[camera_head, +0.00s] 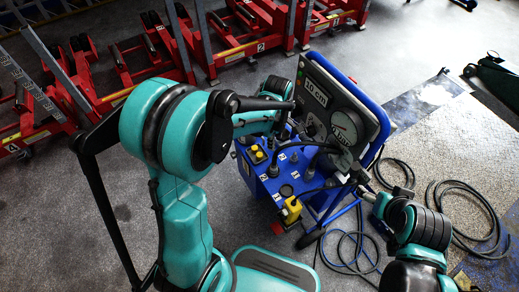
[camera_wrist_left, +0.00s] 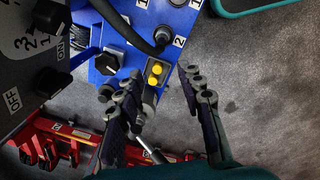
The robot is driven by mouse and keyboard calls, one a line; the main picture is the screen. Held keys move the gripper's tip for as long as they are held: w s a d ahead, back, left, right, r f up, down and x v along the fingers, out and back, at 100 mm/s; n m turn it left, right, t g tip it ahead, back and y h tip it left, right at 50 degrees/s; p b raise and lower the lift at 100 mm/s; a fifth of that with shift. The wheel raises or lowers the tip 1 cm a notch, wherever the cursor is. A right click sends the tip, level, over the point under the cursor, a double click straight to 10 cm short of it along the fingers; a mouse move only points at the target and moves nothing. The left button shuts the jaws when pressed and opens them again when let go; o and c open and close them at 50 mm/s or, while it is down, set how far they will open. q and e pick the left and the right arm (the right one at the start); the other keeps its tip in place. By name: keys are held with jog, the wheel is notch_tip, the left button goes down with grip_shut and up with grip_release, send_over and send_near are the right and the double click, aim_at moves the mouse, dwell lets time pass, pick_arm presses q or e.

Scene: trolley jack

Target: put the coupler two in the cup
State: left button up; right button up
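A black coupler on a hose (camera_wrist_left: 162,37) stands on the blue unit's top beside a label 2 in the left wrist view. In the head view it appears to be the dark fitting (camera_head: 272,170) at the end of a curved hose. A dark round socket (camera_head: 286,190) sits nearer on the same top; I cannot tell whether it is the cup. My left gripper (camera_wrist_left: 160,72) is open, its fingers apart over the yellow-button box, with nothing seen between them. In the head view its fingers are largely hidden. My right gripper (camera_head: 350,178) is beside the panel, its fingers unclear.
The blue unit (camera_head: 247,172) carries a yellow-button box (camera_head: 257,154), a yellow fitting (camera_head: 291,210) and a panel with a gauge (camera_head: 346,128). Loose black hoses (camera_head: 462,215) lie on the floor at right. Red jacks (camera_head: 165,50) line the back.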

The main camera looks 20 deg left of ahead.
pick_arm(q)
jog(key=s+a+r+m+t, duration=0.2)
jog(key=s+r+m+t, duration=0.4)
jog(key=s+r+m, duration=0.6)
jog(key=shift+s+a+r+m, duration=0.15)
jog(key=shift+s+a+m, duration=0.15)
jog(key=shift+s+m, duration=1.85)
jog(key=shift+w+m, duration=0.25)
